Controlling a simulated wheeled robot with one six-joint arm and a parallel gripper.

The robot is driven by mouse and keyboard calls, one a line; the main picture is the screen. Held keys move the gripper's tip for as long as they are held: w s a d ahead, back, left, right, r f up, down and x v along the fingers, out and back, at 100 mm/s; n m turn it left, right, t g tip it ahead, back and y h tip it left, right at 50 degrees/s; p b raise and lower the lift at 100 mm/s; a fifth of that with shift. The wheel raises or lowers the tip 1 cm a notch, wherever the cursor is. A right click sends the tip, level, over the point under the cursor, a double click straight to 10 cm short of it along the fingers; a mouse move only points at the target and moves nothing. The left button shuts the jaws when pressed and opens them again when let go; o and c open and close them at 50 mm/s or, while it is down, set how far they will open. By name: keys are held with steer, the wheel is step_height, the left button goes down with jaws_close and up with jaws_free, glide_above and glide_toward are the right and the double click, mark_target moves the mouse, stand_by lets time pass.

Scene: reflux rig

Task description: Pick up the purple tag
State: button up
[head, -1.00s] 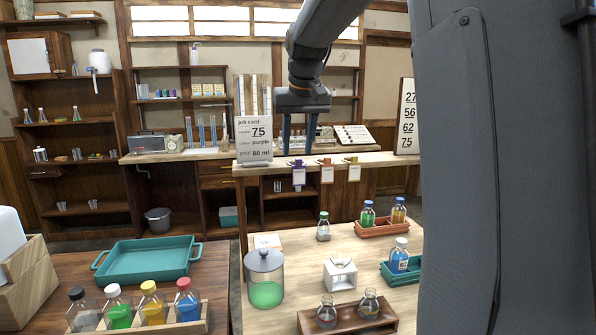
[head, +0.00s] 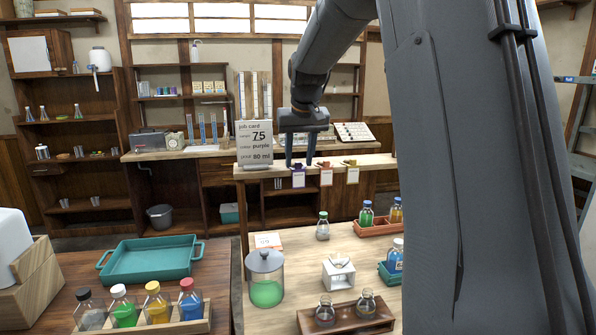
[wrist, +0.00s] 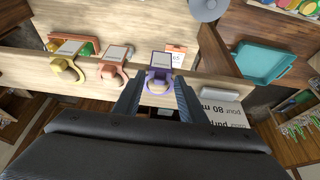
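The purple tag (head: 298,178) hangs at the front edge of the raised wooden shelf, leftmost of three tags in the head view. It has a white label and a purple ring-shaped top, which shows in the wrist view (wrist: 159,83). My gripper (head: 299,164) is open and points down at the tag's top. In the wrist view its two fingers (wrist: 158,100) stand on either side of the purple ring, with a gap visible. I cannot tell whether a finger touches it.
An orange tag (head: 326,177) and a yellow tag (head: 352,174) hang to the right. The job card (head: 254,144) stands on the shelf close to the left of my gripper. Bottles, a lidded jar (head: 265,280) and a white stand (head: 338,273) occupy the table below.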

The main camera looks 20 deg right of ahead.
steer(key=shift+c, duration=0.5)
steer(key=c, duration=0.8)
steer(key=shift+r, duration=0.1)
